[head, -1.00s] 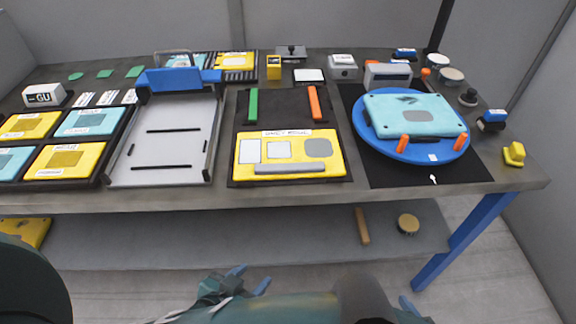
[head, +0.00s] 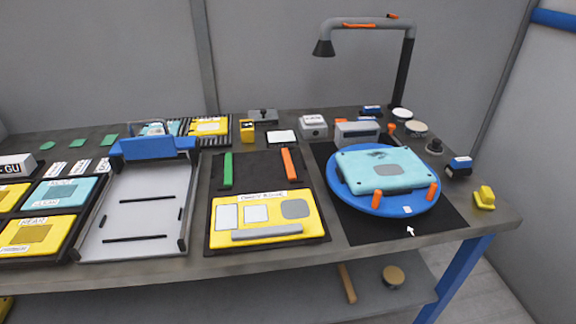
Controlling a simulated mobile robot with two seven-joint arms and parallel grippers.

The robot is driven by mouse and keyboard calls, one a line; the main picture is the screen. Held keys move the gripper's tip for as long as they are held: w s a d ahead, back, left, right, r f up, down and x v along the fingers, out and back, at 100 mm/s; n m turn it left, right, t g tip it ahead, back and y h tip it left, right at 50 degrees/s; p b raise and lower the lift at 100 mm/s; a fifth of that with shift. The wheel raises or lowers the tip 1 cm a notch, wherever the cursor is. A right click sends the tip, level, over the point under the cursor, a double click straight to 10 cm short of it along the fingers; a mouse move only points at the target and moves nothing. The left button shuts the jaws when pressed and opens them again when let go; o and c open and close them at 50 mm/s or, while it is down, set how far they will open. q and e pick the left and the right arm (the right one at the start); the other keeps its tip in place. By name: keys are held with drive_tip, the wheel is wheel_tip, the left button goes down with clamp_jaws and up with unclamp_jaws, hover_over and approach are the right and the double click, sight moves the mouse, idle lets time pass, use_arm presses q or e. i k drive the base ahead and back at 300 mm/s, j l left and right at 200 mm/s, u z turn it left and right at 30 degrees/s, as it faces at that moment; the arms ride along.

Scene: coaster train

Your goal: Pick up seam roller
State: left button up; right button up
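I cannot tell for sure which thing is the seam roller. Small tools stand at the right end of the bench: a blue and black block-like tool (head: 459,166), a yellow tool (head: 484,198) near the right edge, a black knob-like piece (head: 434,147), and a second blue tool (head: 371,110) at the back. All are too small to identify. Neither of my grippers shows in the head view now.
A blue turntable (head: 346,196) carries a teal panel (head: 388,166). A yellow panel (head: 264,221) lies on a dark mat, with a grey tray (head: 142,215) to its left. A lamp (head: 369,25) stands behind. The lower shelf holds a wooden-handled item (head: 346,284).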

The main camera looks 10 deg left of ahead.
sight(460, 167)
drive_tip(key=i+l+u, duration=0.1)
drive_tip(key=l+u, duration=0.2)
drive_tip(key=l, duration=0.8)
drive_tip(key=l+u, duration=0.35)
drive_tip(key=l, duration=0.75)
